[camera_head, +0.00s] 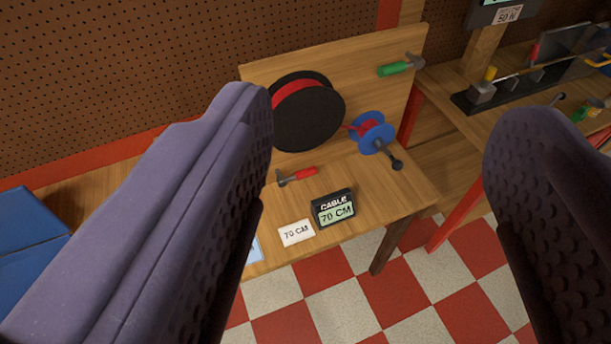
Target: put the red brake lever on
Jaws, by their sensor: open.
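The red brake lever (297,176) lies along the foot of the upright wooden board, below the black drum. Its grip is red and its left end is dark metal. A second lever with a green grip (395,69) is at the top right of the board. A large black drum wound with red cable (306,112) is on the board, with a smaller blue spool (371,133) to its right. My gripper (385,150) is open, its two purple padded fingers wide apart in the foreground. Nothing is between them up close; the bench is some way beyond.
A dark display reading "CABLE 70 CM" (334,207) and a white card (296,233) stand at the bench front. A blue box (30,240) is at the left. Another bench with tools (540,85) is at the right. The checkered floor (400,290) in front is clear.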

